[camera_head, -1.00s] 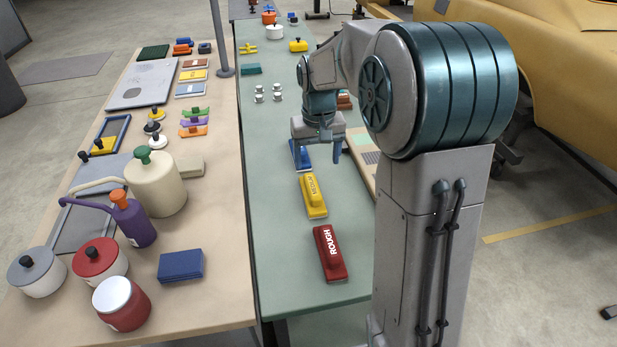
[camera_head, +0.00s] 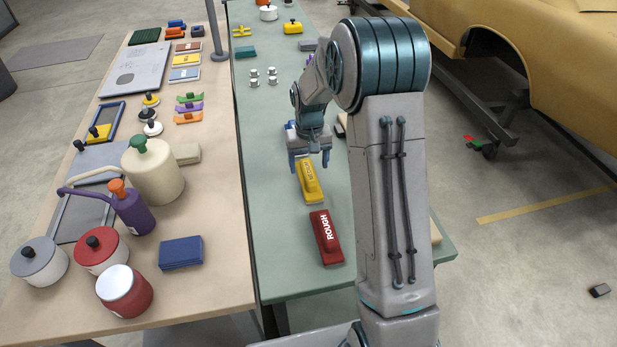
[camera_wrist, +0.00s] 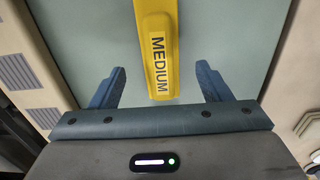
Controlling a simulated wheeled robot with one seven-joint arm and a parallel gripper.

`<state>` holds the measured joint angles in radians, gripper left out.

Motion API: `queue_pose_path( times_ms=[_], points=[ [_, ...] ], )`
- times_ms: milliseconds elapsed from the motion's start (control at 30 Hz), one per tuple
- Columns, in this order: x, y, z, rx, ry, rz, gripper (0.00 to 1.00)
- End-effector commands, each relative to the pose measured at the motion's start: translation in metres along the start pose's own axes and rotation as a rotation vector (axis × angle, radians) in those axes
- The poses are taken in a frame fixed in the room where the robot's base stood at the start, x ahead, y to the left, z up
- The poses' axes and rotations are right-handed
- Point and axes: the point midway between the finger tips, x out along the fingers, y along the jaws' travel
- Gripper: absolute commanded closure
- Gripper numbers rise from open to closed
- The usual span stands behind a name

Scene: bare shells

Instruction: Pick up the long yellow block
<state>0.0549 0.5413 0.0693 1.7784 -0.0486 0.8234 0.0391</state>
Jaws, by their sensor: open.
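A long yellow block (camera_head: 311,183) labelled MEDIUM lies on the green table, between a red block and my gripper. In the wrist view the yellow block (camera_wrist: 157,50) runs up from between my fingers, its lettered end near them. My gripper (camera_head: 308,166) is at the far end of the yellow block, just above the table. In the wrist view my gripper's fingers (camera_wrist: 158,84) are apart, one on each side of the block, with clear gaps and no contact seen. A blue block behind is mostly hidden by my gripper.
A red block (camera_head: 326,238) labelled ROUGH lies nearer on the green table (camera_head: 275,270). Small white pieces (camera_head: 263,75) stand farther back. The beige table (camera_head: 215,270) at left holds pots, a blue box (camera_head: 181,252) and coloured pieces. The green table left of the blocks is clear.

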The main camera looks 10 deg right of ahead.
Motion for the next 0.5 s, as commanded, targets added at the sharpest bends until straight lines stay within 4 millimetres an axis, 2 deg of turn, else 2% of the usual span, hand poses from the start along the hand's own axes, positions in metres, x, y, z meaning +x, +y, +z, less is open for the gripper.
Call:
queue_pose_path(
  times_ms=[300,500],
  points=[
    [0.042,-0.001,0.001,-0.003,-0.003,0.0,0.29],
    [0.047,-0.001,0.001,-0.002,0.001,0.0,0.29]
  ],
)
